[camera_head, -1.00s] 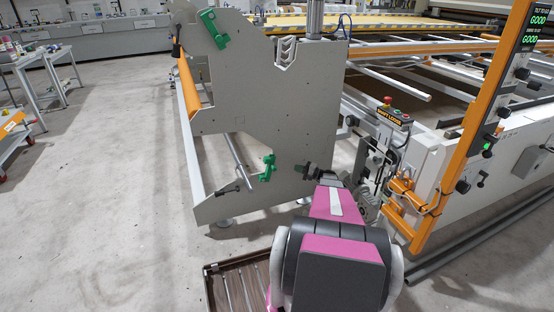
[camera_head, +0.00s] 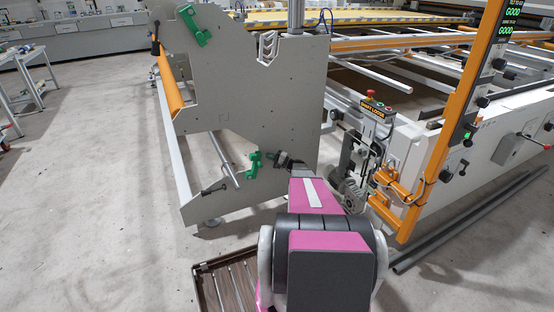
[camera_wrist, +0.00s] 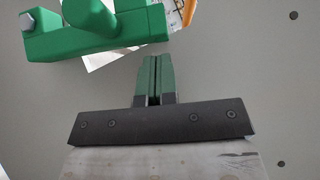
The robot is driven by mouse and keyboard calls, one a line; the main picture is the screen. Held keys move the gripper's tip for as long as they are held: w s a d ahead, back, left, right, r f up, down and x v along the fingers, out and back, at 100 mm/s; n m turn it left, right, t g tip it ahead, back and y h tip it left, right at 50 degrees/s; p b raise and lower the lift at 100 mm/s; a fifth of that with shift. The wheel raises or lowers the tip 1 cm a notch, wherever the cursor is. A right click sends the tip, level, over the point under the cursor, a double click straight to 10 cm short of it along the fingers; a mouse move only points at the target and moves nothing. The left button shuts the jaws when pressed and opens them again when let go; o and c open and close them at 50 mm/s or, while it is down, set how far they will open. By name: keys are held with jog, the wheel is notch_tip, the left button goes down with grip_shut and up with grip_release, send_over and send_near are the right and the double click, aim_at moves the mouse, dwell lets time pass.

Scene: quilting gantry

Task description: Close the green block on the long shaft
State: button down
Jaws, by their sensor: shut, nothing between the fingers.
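Another green block (camera_head: 194,25) is tilted at the plate's top. My gripper (camera_head: 281,158) is just right of the lower block, apparently apart from it. In the wrist view my gripper (camera_wrist: 152,62) has its two green-grey fingers together and empty. A green block (camera_wrist: 90,35) with a rounded knob and a grey bolt head fills the upper left there, beyond the fingertips. Whether the lower block touches the shaft is unclear.
The grey side plate (camera_head: 230,95) stands close behind my gripper. An orange post (camera_head: 450,120) and a control box with a red button (camera_head: 375,105) are to the right. An orange roller (camera_head: 171,90) is on the left. The floor (camera_head: 95,200) at left is clear.

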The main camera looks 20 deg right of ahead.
aim_at(259, 154)
jog(key=shift+a+r, duration=0.25)
jog(key=shift+a, duration=0.6)
jog(key=shift+s+a+r+n+g+h, duration=0.1)
jog(key=shift+a+r+n+g+h, duration=0.25)
jog(key=shift+a, duration=0.3)
jog(key=shift+s+a+r+n+g+h, duration=0.15)
jog(key=shift+a+r+n+g, duration=0.2)
jog(key=shift+a+r+n, duration=0.2)
jog(key=a+r+n+g+h, duration=0.2)
jog(key=a+n+g+h, duration=0.15)
jog(key=a, duration=0.65)
jog(key=a+f+n+h, duration=0.4)
jog(key=a+f+h, duration=0.2)
jog(key=a+f, duration=0.4)
jog(key=shift+s+a, duration=0.2)
jog(key=shift+a, duration=1.3)
jog(key=shift+h, duration=0.25)
